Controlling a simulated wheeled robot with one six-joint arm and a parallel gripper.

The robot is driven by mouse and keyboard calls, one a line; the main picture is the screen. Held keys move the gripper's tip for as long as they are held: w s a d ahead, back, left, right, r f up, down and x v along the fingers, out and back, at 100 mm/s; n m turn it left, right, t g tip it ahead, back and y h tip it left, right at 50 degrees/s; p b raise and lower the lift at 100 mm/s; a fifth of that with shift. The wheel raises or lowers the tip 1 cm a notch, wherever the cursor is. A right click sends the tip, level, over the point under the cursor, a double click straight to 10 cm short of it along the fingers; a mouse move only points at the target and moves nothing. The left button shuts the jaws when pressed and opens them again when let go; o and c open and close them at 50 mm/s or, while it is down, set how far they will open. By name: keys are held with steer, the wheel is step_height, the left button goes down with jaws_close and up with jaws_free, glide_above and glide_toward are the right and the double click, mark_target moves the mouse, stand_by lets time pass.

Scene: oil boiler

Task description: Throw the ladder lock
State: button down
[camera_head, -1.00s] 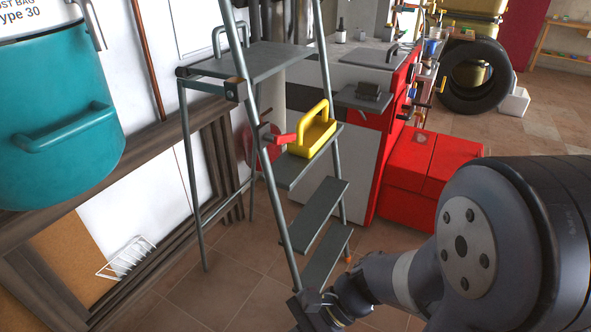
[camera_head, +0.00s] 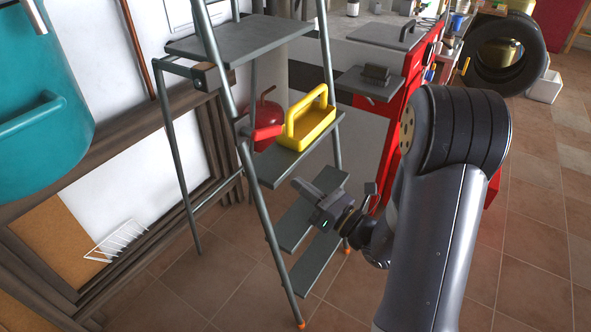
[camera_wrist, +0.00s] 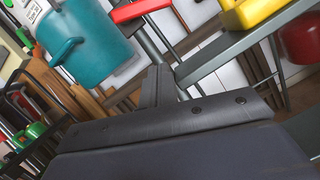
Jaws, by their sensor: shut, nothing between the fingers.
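The grey step ladder (camera_head: 255,205) stands open in the head view. Its lock looks like the red lever (camera_head: 263,132) on the left rail, pointing right at the height of the upper step. The red lever also shows at the top of the wrist view (camera_wrist: 138,10). My gripper (camera_head: 303,186) is in front of the lower steps, below and to the right of the lever, and apart from it. Its fingers show shut and empty in the wrist view (camera_wrist: 158,86).
A yellow tool carrier (camera_head: 309,124) stands on the step beside the lever. A teal tank (camera_head: 40,125) is at the left. A red cabinet (camera_head: 405,100) stands behind my arm.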

mark_target(274, 136)
steer(key=w+a+r, duration=0.1)
steer(key=w+a, duration=0.1)
steer(key=w+a+r, duration=0.1)
steer(key=w+r, duration=0.1)
steer(key=w+a+r, duration=0.2)
steer(key=shift+w+a, duration=0.3)
steer(key=shift+w+r, duration=0.2)
steer(key=shift+r, duration=0.2)
steer(key=shift+d, duration=0.1)
steer(key=n, duration=0.1)
steer(key=b, duration=0.1)
steer(key=n, duration=0.1)
steer(key=shift+w+d+r+n+y+b, duration=0.1)
steer(key=shift+w+d+n+y+b, duration=0.2)
steer(key=shift+b, duration=0.1)
steer(key=shift+w+d+r+n+g+y+b, duration=0.15)
steer(key=shift+r+n+g+b, duration=0.1)
steer(key=shift+n, duration=0.3)
steer(key=shift+w+a+r+n+g+y+b, duration=0.15)
steer(key=shift+r+n, duration=0.1)
steer(key=shift+n, duration=0.25)
steer(key=shift+d+r+n+g+y+b, duration=0.15)
steer(key=shift+r+n+g+b, duration=0.1)
steer(key=shift+n, duration=0.3)
steer(key=shift+f, duration=0.1)
